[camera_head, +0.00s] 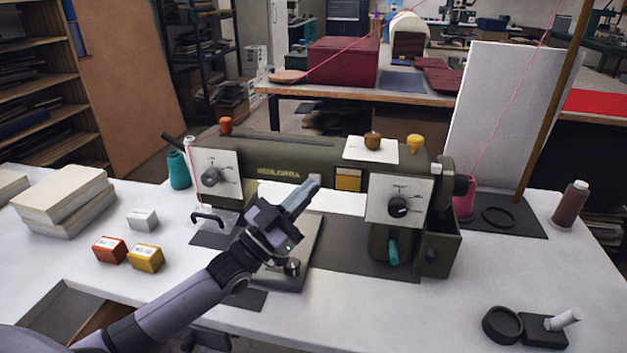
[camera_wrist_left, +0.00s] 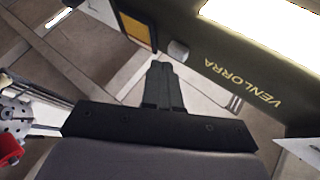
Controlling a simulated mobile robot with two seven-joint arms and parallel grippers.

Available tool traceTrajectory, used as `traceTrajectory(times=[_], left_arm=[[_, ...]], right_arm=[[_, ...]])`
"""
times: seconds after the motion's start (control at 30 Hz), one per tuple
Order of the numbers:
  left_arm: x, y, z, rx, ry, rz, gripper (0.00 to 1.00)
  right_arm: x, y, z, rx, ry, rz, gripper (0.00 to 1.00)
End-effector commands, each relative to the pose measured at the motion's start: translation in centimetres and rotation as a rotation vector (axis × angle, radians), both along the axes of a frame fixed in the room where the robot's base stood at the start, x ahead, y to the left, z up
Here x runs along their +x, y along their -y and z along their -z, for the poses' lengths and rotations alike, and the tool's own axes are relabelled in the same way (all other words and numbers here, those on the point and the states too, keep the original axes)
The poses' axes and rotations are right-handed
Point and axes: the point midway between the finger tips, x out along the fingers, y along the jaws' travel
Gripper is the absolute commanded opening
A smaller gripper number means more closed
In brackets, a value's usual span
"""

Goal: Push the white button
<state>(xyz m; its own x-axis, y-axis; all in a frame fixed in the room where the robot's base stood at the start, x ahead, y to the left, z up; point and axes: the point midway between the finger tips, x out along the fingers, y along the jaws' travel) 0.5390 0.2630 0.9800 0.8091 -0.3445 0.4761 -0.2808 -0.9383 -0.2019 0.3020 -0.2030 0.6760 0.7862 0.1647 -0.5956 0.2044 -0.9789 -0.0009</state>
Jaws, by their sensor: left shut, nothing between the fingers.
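The olive-green sewing machine (camera_head: 265,158) stands on the white table, with the name VENLORRA on its arm. In the left wrist view a small pale, whitish button (camera_wrist_left: 178,50) sits on the machine's face (camera_wrist_left: 225,60), between the name and the yellow panel. My right gripper is not in view.
A dial panel (camera_head: 397,199) is right of my left gripper; another (camera_head: 211,175) is on the left. A teal thread spool (camera_head: 178,170), stacked pale blocks (camera_head: 65,195) and small boxes (camera_head: 146,258) are on the left.

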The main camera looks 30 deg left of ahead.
Motion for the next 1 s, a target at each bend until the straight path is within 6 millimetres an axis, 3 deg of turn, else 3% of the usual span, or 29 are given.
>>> traceTrajectory(times=[1.0], left_arm=[[0.96, -0.24, 0.01, 0.000, 0.000, 0.000, 0.00]], right_arm=[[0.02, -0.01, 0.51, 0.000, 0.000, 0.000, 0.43]])
